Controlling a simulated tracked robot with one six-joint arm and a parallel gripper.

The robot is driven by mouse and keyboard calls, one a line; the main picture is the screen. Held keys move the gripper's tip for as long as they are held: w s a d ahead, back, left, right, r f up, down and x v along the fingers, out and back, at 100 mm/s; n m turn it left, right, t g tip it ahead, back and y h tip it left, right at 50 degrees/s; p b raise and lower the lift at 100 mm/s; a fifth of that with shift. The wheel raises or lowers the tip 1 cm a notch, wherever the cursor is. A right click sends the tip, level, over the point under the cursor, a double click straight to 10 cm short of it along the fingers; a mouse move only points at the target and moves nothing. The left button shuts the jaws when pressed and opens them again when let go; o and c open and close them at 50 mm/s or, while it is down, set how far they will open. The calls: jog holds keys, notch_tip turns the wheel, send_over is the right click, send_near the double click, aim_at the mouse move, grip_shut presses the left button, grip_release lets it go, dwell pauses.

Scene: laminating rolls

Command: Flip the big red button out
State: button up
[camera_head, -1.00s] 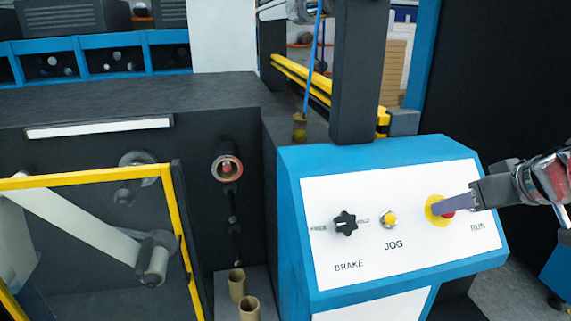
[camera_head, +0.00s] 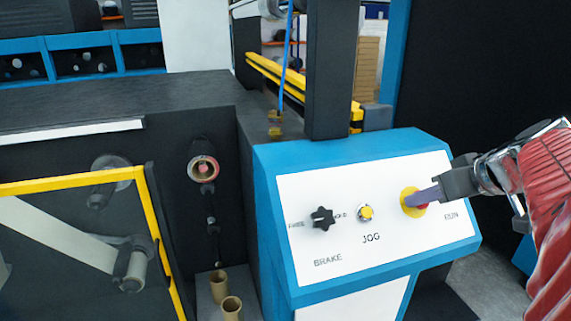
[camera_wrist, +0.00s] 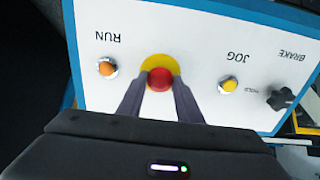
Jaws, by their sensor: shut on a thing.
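The big red button (camera_wrist: 159,80) sits on a yellow round base (camera_wrist: 160,62) on the white panel of the blue control box. In the wrist view my gripper (camera_wrist: 160,85) has one finger on each side of the red button, shut on it. In the head view my gripper (camera_head: 416,198) reaches in from the right, and its fingers hide most of the red button (camera_head: 422,207). The yellow base (camera_head: 408,202) shows to the left of the fingers.
On the same panel are the yellow JOG button (camera_head: 366,213), the black BRAKE knob (camera_head: 322,218) and an orange button (camera_wrist: 107,68) under RUN. A dark post (camera_head: 330,70) stands behind the box. A yellow-framed guard (camera_head: 160,235) is at the left.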

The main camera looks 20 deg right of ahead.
grip_shut()
jog(key=shift+s+r, duration=0.4)
jog(key=shift+r, duration=0.05)
jog(key=o, duration=0.9)
grip_release()
jog(key=shift+s, duration=0.1)
